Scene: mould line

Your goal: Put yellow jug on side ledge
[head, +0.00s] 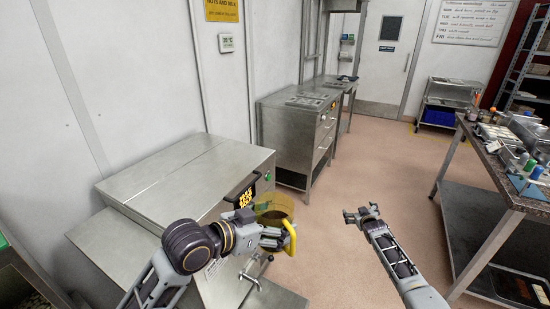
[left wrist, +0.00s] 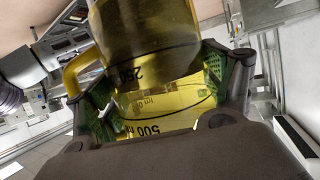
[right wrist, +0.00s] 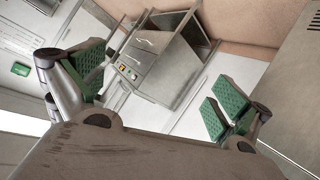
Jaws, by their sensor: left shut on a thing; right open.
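The yellow jug (head: 272,208) is see-through, with a solid yellow handle on its right side in the head view. My left gripper (head: 274,236) is shut on it and holds it up in front of the steel machine. In the left wrist view the jug (left wrist: 155,62) sits between the green finger pads, its 250 and 500 ml marks showing. Low steel ledges show beside the machine, one at its left (head: 112,243) and one at its front right (head: 272,296); I cannot tell which is the side ledge. My right gripper (head: 361,214) is open and empty, right of the jug.
The steel machine (head: 170,180) with a black and yellow label stands along the left wall. A steel cabinet (head: 290,125) stands behind it. A workbench (head: 505,185) with bottles and trays is at the right. The pink floor (head: 365,165) between them is clear.

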